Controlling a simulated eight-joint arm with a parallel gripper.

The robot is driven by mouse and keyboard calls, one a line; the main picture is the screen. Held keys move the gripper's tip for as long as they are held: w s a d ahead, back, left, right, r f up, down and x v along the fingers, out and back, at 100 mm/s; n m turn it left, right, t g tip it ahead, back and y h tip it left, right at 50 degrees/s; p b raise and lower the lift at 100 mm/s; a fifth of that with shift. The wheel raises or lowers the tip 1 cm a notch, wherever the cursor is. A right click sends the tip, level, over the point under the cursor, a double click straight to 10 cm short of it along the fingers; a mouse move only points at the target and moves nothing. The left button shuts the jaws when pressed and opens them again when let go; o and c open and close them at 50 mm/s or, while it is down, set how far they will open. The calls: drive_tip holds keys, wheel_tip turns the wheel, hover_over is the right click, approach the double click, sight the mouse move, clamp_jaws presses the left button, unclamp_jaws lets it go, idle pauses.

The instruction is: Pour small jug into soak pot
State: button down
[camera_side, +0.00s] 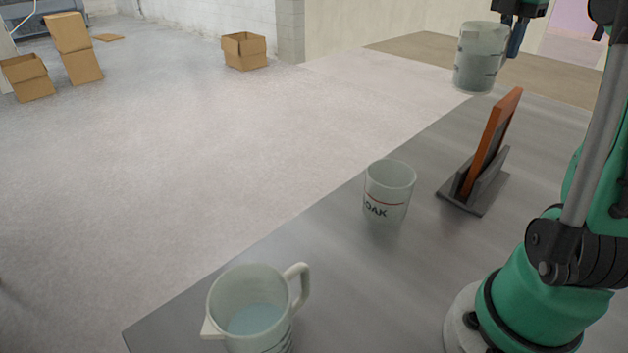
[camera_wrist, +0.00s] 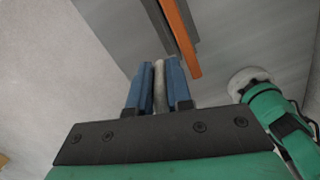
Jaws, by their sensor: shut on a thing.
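A grey, translucent jug with dark marks (camera_side: 481,58), seemingly the small jug, is held up, roughly upright, at the far end of the table. My gripper (camera_side: 514,36) is at its right side, with one blue finger showing. In the wrist view my gripper (camera_wrist: 158,85) is shut on a pale, narrow part (camera_wrist: 159,75) between its blue fingers, probably the jug's handle. The jug's contents are hidden. The soak pot (camera_side: 389,190), a whitish cup with dark lettering and a red line, stands upright mid-table, well apart from the held jug.
A pale jug (camera_side: 250,300) with spout, handle and bluish liquid stands at the near left. An orange board (camera_side: 490,140) stands in a grey holder (camera_side: 478,192) right of the soak pot; the board also shows in the wrist view (camera_wrist: 182,38). Cardboard boxes lie far off on the floor.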

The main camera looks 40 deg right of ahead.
sight(460, 88)
drive_tip(key=shift+w+a+r+g+h, duration=0.2)
drive_tip(key=shift+a+r+h, duration=0.05)
drive_tip(key=shift+a+h, duration=0.4)
drive_tip(key=shift+w+a+r+g+h, duration=0.2)
drive_tip(key=shift+a+h, duration=0.3)
drive_tip(key=shift+h, duration=0.15)
drive_tip(key=shift+a+f, duration=0.1)
drive_tip(key=shift+f, duration=0.25)
drive_tip(key=shift+w+a+f+g+h, duration=0.3)
drive_tip(key=shift+a+f+h, duration=0.55)
drive_tip(key=shift+f, duration=0.65)
drive_tip(key=shift+w+a+f+g+h, duration=0.3)
drive_tip(key=shift+a+f+h, duration=0.5)
drive_tip(key=shift+f, duration=0.65)
drive_tip(key=shift+w+a+f+g+h, duration=0.3)
drive_tip(key=shift+a+f+h, duration=0.5)
drive_tip(key=shift+f, duration=0.7)
drive_tip(key=shift+a+h, duration=0.3)
drive_tip(key=shift+h, duration=0.45)
drive_tip(key=shift+w+a+g+h+p, duration=0.2)
drive_tip(key=shift+a+g+h+p, duration=0.15)
drive_tip(key=shift+h, duration=0.2)
drive_tip(key=shift+w+a+g+h+p, duration=0.15)
drive_tip(key=shift+a+g+h, duration=0.1)
drive_tip(key=shift+a+h, duration=0.25)
drive_tip(key=shift+w+a+r+h, duration=0.15)
drive_tip(key=shift+a+r+h, duration=0.3)
drive_tip(key=shift+h, duration=0.2)
